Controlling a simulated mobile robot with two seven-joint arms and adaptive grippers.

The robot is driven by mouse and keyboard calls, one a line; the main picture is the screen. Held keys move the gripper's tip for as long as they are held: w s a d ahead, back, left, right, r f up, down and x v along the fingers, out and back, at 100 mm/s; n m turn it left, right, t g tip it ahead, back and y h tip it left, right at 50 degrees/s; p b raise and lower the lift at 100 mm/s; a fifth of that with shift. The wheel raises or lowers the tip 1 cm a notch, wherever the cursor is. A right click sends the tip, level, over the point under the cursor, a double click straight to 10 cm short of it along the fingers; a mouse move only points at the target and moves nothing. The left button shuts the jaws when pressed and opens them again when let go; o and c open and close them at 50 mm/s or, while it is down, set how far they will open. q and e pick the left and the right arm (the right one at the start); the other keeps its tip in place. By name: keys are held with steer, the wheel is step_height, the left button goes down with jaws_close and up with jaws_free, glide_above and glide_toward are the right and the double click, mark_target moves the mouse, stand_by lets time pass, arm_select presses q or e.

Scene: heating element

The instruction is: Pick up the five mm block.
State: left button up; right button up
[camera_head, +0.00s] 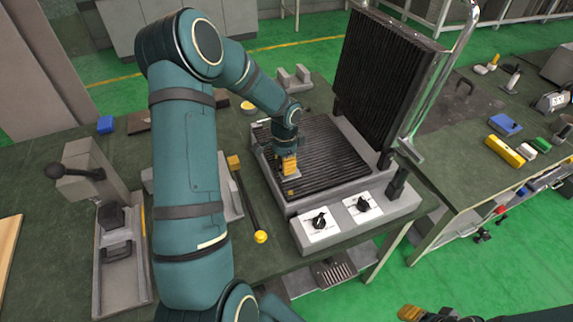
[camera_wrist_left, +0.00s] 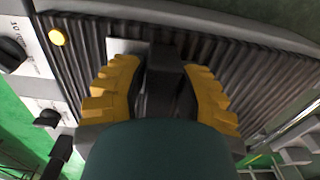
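My left gripper (camera_head: 288,165) points down onto the black ribbed plate (camera_head: 335,165) of the heating device. In the left wrist view its yellow fingers (camera_wrist_left: 165,75) stand apart. A dark grey block-like shape (camera_wrist_left: 166,62) lies between them; I cannot tell whether they touch it. A thin pale flat piece (camera_wrist_left: 124,46) shows beside the left fingertip, on the ribbed plate. No size marking is readable, so I cannot tell which piece is the five mm block. My right gripper (camera_head: 410,313) shows only partly at the bottom edge, its opening unclear.
The ribbed lid (camera_head: 385,75) stands raised behind the plate. Two knobs (camera_head: 320,220) are on the front. A yellow round piece (camera_wrist_left: 57,37) lies near the plate's edge. A yellow-ended rod (camera_head: 248,205) and a lever press (camera_head: 115,235) stand left. Another table with tools is right.

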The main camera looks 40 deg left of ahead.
arm_select(q)
jaws_close()
